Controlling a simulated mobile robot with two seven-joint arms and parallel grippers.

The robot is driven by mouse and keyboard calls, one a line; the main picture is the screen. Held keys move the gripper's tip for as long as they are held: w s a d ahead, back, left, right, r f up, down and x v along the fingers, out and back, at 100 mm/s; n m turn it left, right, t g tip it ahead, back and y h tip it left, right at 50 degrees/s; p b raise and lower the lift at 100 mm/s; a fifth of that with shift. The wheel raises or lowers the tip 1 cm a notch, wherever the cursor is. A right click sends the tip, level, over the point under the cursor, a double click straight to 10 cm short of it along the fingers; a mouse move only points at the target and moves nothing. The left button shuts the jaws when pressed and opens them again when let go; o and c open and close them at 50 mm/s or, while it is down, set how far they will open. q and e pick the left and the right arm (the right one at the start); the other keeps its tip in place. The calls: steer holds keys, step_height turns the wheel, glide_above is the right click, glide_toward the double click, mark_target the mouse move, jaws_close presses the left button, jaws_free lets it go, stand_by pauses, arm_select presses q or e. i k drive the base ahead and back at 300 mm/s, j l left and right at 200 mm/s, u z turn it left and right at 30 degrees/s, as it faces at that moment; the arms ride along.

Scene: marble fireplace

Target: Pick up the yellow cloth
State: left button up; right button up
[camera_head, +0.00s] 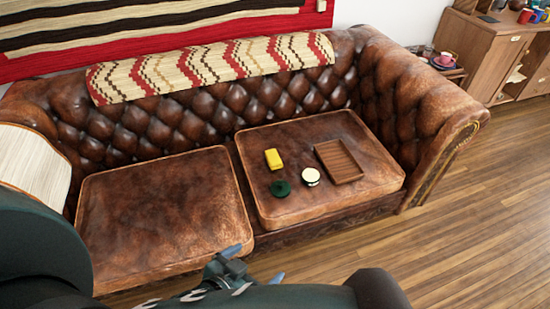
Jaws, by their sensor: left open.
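The yellow cloth (273,159) is a small folded block lying on the right seat cushion (350,128) of a brown leather sofa. My left gripper (254,265) is low in the picture, in front of the sofa's front edge. Its two blue-grey fingertips are spread apart with nothing visible between them. It is nearer to me than the cloth and well apart from it. My right gripper is not in view.
Beside the cloth lie a brown wooden tray (339,162), a round white-topped tin (310,176) and a dark green round object (280,188). The left seat cushion (160,215) is bare. The sofa's right arm (425,110) rises beyond the tray. Wooden floor (480,220) is clear at right.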

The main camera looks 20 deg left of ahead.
mark_target(274, 160)
steer(key=u, duration=2)
steer(key=l+u, duration=0.3)
steer(key=k+l+u, duration=0.15)
steer(key=l+u, duration=0.2)
steer(key=k+l+u, duration=0.1)
steer(key=l+u, duration=0.2)
steer(key=k+l+u, duration=0.2)
steer(key=l, duration=0.3)
steer(key=k+l+u, duration=0.15)
steer(key=k+l, duration=0.25)
steer(key=l, duration=1.05)
